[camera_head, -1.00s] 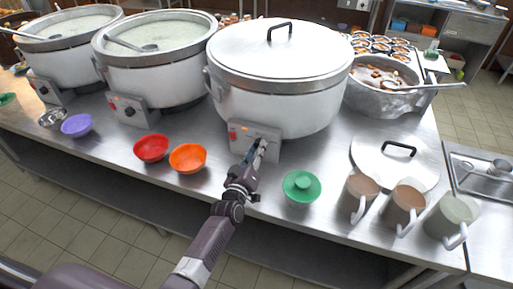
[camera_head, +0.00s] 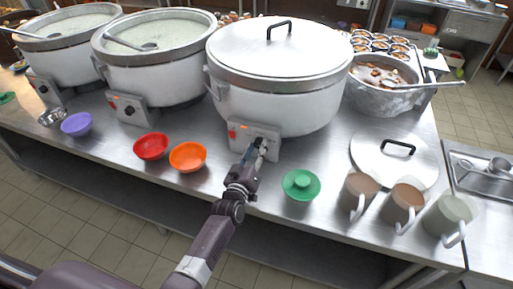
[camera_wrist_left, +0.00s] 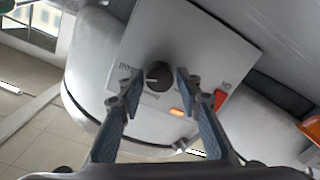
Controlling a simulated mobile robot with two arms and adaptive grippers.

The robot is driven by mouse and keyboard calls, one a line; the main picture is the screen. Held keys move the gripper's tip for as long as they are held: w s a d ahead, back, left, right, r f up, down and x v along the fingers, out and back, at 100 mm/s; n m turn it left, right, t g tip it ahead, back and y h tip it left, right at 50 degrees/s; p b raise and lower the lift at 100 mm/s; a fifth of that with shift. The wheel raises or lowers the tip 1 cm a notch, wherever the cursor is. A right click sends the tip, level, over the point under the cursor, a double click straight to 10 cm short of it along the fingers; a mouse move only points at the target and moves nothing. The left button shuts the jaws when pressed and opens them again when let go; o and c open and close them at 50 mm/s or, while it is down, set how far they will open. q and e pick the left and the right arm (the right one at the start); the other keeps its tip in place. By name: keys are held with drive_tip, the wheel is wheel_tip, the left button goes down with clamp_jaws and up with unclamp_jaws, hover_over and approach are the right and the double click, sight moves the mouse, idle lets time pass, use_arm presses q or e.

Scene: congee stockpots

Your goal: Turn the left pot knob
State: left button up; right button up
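The lidded white stockpot (camera_head: 280,100) has a control box (camera_head: 268,134) on its front with a dark round knob (camera_wrist_left: 158,75). A red switch (camera_wrist_left: 220,99) and a lit orange lamp (camera_wrist_left: 176,112) sit on the same panel. My left gripper (camera_head: 257,152) is in front of this box. In the left wrist view its open fingertips (camera_wrist_left: 157,82) stand either side of the knob, with a visible gap at each side. Two open stockpots, at the middle (camera_head: 160,70) and far left (camera_head: 65,50), have similar knob boxes. My right gripper is not in view.
Several mugs (camera_head: 361,192) and a loose pot lid (camera_head: 395,160) are at right.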

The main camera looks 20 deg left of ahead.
use_arm(q)
drive_tip(key=shift+o, duration=1)
drive_tip(key=s, duration=1.2)
drive_tip(key=shift+r, duration=0.2)
